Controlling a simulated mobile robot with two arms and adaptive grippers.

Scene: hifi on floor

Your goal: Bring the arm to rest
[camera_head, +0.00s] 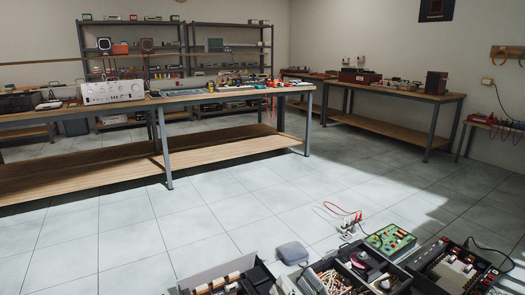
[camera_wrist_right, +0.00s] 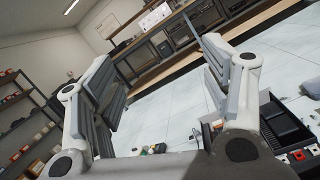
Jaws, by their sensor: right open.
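My right gripper (camera_wrist_right: 160,78) shows in the right wrist view with its two grey fingers wide apart. Nothing is between the fingers; the tiled floor and a workbench show through the gap. The view is tilted. I cannot make out either gripper or arm in the head view. My left gripper is not in view.
Open boxes of parts (camera_head: 340,275), a green circuit board (camera_head: 390,239) and a grey rounded object (camera_head: 292,252) lie on the floor at the lower right. A long workbench (camera_head: 230,150) holds a silver amplifier (camera_head: 112,92). Tiled floor (camera_head: 240,205) between is clear.

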